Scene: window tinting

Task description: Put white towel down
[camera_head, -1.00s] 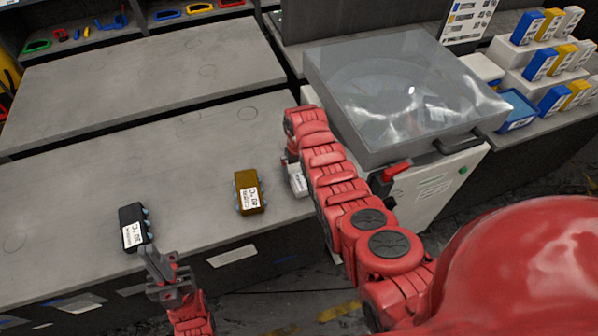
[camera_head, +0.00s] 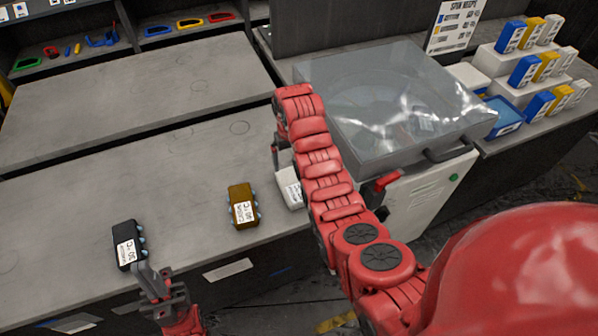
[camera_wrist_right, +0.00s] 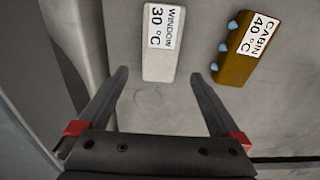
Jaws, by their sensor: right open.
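The white towel is a white block labelled "WINDOW 30 °C" (camera_head: 290,188). It lies on the grey worktop near its right front edge, partly hidden by my right arm. In the right wrist view the white block (camera_wrist_right: 165,30) lies ahead of my right gripper (camera_wrist_right: 160,76), which is open with nothing between its fingers. In the head view the right gripper (camera_head: 278,150) shows partly behind the arm, above the block. My left gripper (camera_head: 148,278) is at the front edge beside a black block; its opening is unclear.
A brown block labelled "CABIN 40 °C" (camera_head: 243,206) lies left of the white one, with the black block (camera_head: 127,245) further left. A machine with a clear lid (camera_head: 385,95) stands right of the worktop. The worktop behind the blocks is clear.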

